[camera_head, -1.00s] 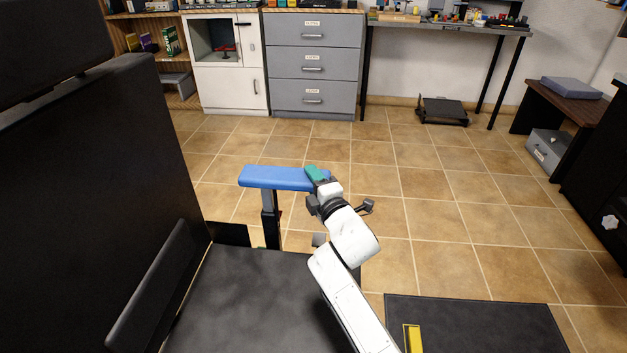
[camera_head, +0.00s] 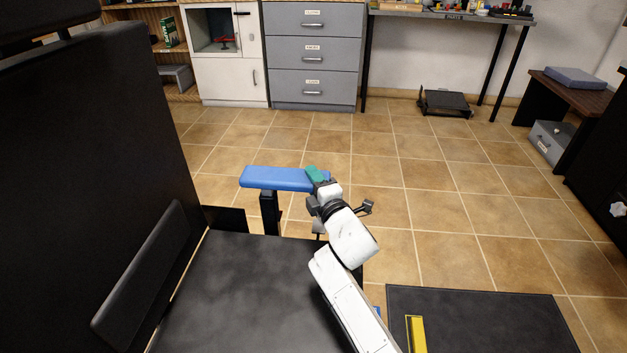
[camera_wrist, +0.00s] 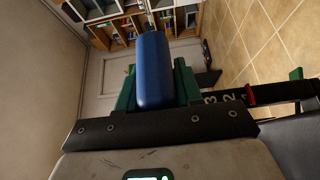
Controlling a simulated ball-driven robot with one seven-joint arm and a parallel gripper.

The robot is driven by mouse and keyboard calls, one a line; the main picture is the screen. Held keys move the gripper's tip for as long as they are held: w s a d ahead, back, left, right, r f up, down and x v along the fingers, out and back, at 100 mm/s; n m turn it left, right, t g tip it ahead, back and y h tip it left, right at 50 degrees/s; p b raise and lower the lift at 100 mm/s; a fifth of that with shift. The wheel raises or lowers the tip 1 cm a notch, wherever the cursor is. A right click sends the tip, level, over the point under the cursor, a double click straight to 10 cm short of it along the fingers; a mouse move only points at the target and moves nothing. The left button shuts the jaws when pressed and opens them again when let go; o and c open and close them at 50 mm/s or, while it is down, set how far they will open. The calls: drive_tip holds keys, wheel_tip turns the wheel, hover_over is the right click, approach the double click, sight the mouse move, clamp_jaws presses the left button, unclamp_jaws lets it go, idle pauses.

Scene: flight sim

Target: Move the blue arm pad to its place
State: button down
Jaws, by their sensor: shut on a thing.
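The blue arm pad (camera_head: 284,178) is a long flat pad on a black post (camera_head: 269,212) in the head view. It lies level, left of my gripper (camera_head: 317,176). The green jaws of my gripper are shut on its right end. In the wrist view the blue pad (camera_wrist: 154,70) stretches away from between the green fingers (camera_wrist: 155,88). A dark bar with numbers 3 and 2 (camera_wrist: 222,104) lies to the right there. Whether the pad touches the post is not clear.
A black seat (camera_head: 245,295) and tall black backrest (camera_head: 95,170) are at left. A dark mat (camera_head: 480,325) with a yellow part (camera_head: 415,333) lies at lower right. Grey drawers (camera_head: 312,60) and a shelf stand at the back. The tiled floor (camera_head: 430,180) between is clear.

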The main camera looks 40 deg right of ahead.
drive_tip(key=shift+f, duration=0.45)
drive_tip(key=c, duration=0.8)
unclamp_jaws()
drive_tip(key=shift+c, duration=0.2)
drive_tip(key=shift+r, duration=0.1)
drive_tip(key=shift+s, duration=0.1)
drive_tip(key=shift+s+a+r, duration=0.1)
drive_tip(key=shift+s, duration=0.1)
drive_tip(key=p+v, duration=0.3)
drive_tip(key=v, duration=0.7)
drive_tip(key=shift+s, duration=0.15)
